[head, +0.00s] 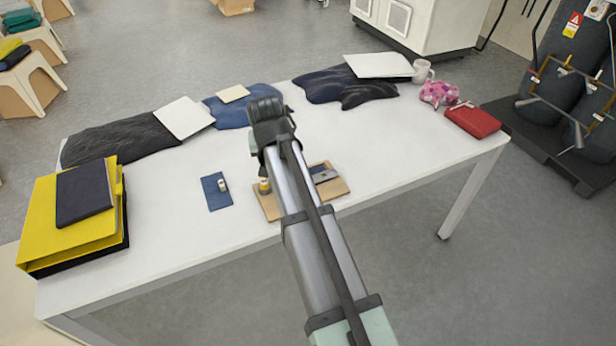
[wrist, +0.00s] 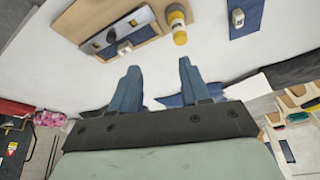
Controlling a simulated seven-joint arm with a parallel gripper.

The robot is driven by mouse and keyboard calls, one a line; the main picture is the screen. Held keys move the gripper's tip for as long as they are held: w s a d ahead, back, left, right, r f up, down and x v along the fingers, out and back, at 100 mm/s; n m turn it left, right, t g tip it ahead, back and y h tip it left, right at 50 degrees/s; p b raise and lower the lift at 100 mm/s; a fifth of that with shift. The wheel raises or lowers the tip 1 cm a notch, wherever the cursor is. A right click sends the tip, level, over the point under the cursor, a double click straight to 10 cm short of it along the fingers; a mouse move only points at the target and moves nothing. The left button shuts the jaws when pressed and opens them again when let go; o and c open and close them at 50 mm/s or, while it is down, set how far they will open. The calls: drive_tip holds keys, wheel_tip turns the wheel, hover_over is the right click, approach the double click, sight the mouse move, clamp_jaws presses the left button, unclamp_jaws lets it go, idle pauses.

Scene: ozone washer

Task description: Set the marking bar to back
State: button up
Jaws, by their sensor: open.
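A wooden board (head: 335,188) lies on the white table and also shows in the wrist view (wrist: 74,22). It bears a dark and grey plate (head: 325,174) with a slot, a small grey knob (wrist: 111,37) and a pale block (wrist: 125,47) at its edge. I cannot tell for sure which of these is the marking bar, or its setting. A yellow-capped bottle (wrist: 179,30) stands on the board beside the plate. My gripper (wrist: 159,66) is open and empty, its fingers apart from the board. In the head view my arm hides part of the board.
A blue mat (head: 214,200) with a small white item (head: 222,185) lies left of the board. A yellow binder (head: 45,220) is at the left, folded clothes (head: 120,138) along the back, a red pouch (head: 472,121) and mug (head: 422,71) at the right. The table's front right is clear.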

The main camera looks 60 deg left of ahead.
drive_tip(key=w+a+m+h, duration=0.1)
drive_tip(key=w+a, duration=0.1)
drive_tip(key=w, duration=0.5)
drive_tip(key=w+a+m, duration=0.1)
drive_tip(key=w+a, duration=0.2)
drive_tip(key=w, duration=0.3)
drive_tip(key=d+f+h, duration=0.1)
drive_tip(key=f, duration=0.3)
drive_tip(key=s+f+n+h, duration=0.1)
drive_tip(key=f, duration=0.4)
drive_tip(key=d+f+n+g+h, duration=0.1)
drive_tip(key=f, duration=0.4)
drive_tip(key=shift+s+d, duration=0.25)
drive_tip(key=shift+d, duration=0.1)
drive_tip(key=shift+c, duration=0.4)
clamp_jaws()
